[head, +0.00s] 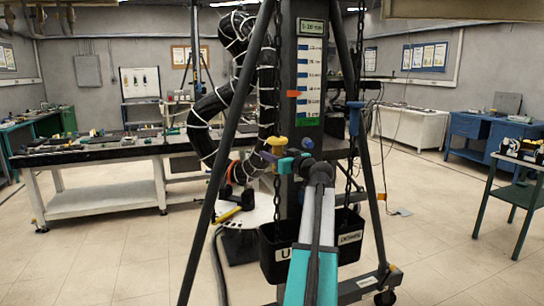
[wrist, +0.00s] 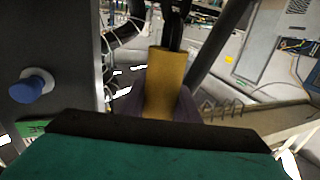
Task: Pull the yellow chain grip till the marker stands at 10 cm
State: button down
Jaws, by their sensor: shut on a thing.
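The yellow chain grip (head: 278,141) hangs on the dark left chain beside the upright column (head: 291,60). In the wrist view the yellow grip (wrist: 165,80) stands upright between the purple fingers of my gripper (wrist: 170,108), with chain links above it. My gripper (head: 273,154) is shut on the grip, just left of the column's face. The orange marker (head: 293,93) sits at the left edge of the blue and white scale (head: 309,75), in its lower half, above the green plate (head: 307,121). The scale's figures are too small to read surely.
A blue grip (head: 355,104) hangs on the right chain. Black bins (head: 276,258) stand low between the slanting stand legs (head: 366,170). A blue knob (wrist: 33,86) is left of my gripper in the wrist view. Open floor (head: 440,240) lies to the right.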

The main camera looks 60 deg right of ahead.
notch_tip(320, 180, down, 8)
jog(key=b, duration=0.7)
jog(key=shift+f, duration=0.25)
jog(key=c, duration=1.4)
grip_release()
jog(key=shift+r, duration=0.1)
jog(key=shift+o, duration=0.2)
jog(key=b+v, duration=0.1)
jog(key=v, duration=1.2)
jog(key=shift+s+a, duration=0.2)
jog(key=shift+s, duration=0.15)
jog(key=shift+r, duration=0.1)
